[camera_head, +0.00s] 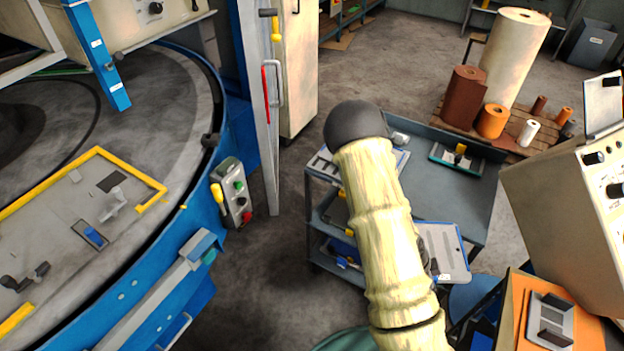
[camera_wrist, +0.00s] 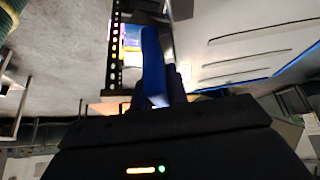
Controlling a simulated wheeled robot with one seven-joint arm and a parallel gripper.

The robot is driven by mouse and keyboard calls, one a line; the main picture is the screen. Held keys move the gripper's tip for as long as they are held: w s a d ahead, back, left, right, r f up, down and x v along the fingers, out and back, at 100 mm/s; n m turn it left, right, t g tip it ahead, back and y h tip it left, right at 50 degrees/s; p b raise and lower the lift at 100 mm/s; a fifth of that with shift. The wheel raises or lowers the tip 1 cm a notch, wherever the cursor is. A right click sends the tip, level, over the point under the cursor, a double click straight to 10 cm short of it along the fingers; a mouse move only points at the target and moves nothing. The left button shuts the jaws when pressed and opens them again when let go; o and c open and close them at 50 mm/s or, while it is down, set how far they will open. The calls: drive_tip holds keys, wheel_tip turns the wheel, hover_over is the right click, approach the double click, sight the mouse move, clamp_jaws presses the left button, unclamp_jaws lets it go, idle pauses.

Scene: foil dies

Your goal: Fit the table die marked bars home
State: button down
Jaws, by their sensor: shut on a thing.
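My gripper shows in the wrist view (camera_wrist: 165,75), its jaws shut on a thin pale plate with a blue edge (camera_wrist: 250,60). Long dark bar-like lines run across the plate. In the head view a matching pale plate (camera_head: 450,258) sticks out beside my arm at the cart's near edge; my arm hides the gripper there, and the plate's marking is too small to read. The grey machine table (camera_head: 60,205) at left carries a yellow frame (camera_head: 95,160), a dark rectangle (camera_head: 112,181) and a small blue-topped piece (camera_head: 90,235).
A grey cart (camera_head: 445,200) stands mid-view with a green die with a yellow grip (camera_head: 465,155) on top. A control box (camera_head: 233,192) sits on the machine's blue rim. An orange-topped stand (camera_head: 518,310) and a beige cabinet (camera_head: 570,200) are at right. Floor between machine and cart is clear.

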drive_tip(key=w+a+n+t, duration=0.1)
drive_tip(key=w+a+n, duration=0.1)
drive_tip(key=n, duration=0.1)
drive_tip(key=w+a+f+n+t+y, duration=0.1)
drive_tip(key=w+a+n+t, duration=0.1)
drive_tip(key=a+n, duration=0.1)
drive_tip(key=w+a+n+t, duration=0.1)
drive_tip(key=w+a+n, duration=0.1)
drive_tip(key=a+n, duration=0.1)
drive_tip(key=shift+w+f+t+y, duration=0.15)
drive_tip(key=shift+w+t+y, duration=0.15)
drive_tip(key=shift+w, duration=0.1)
drive_tip(key=w+a+f+n+t+y, duration=0.1)
drive_tip(key=w+a+n+t+y, duration=0.1)
drive_tip(key=w+a+n+y, duration=0.2)
drive_tip(key=w+a+n, duration=0.3)
drive_tip(key=n, duration=0.3)
drive_tip(key=shift+a+f, duration=0.2)
drive_tip(key=shift+a, duration=0.2)
